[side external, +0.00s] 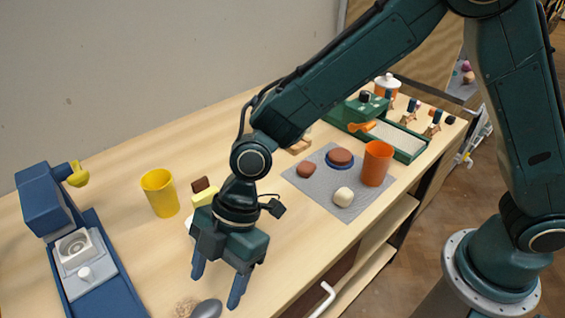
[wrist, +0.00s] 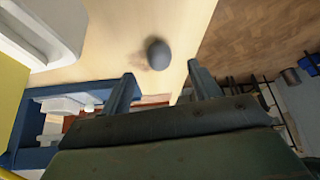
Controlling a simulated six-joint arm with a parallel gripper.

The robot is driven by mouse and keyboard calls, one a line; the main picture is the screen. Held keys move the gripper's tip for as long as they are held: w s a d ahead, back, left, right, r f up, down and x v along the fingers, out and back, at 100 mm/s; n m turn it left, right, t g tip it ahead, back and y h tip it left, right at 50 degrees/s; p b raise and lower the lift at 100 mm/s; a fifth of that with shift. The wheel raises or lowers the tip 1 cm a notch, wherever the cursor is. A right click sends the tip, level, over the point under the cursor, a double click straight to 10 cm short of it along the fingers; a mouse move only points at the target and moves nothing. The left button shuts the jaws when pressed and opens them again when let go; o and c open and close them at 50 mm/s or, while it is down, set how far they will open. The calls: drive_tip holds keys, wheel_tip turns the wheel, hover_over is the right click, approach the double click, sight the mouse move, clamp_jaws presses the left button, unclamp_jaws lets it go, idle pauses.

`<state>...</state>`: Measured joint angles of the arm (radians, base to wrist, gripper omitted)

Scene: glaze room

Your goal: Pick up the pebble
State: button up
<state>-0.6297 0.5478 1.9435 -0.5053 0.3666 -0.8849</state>
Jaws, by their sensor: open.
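The pebble is a smooth dark grey rounded stone (side external: 207,309) on the light wooden bench, cut off by the bottom edge of the side view. In the wrist view the pebble (wrist: 158,54) shows whole, near the bench edge, just beyond the fingertips and roughly between them sideways. My gripper (side external: 216,286) points down over the bench close to the pebble, with its two blue fingers spread apart and nothing between them. The open gripper (wrist: 159,75) also shows in the wrist view. Its exact height above the bench is hard to tell.
A blue machine (side external: 103,275) stands at left and a yellow cup (side external: 159,193) behind the gripper. Brown and yellow blocks (side external: 204,196) sit near my wrist. A grey mat (side external: 318,189) holds an orange cup (side external: 377,163) and several small rounded pieces. A green tray (side external: 409,152) lies farther back.

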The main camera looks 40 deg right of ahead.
sight(208, 305)
drive_tip(key=shift+x, duration=2.65)
drive_tip(key=shift+w, duration=0.1)
drive_tip(key=shift+c, duration=0.2)
drive_tip(key=c, duration=1)
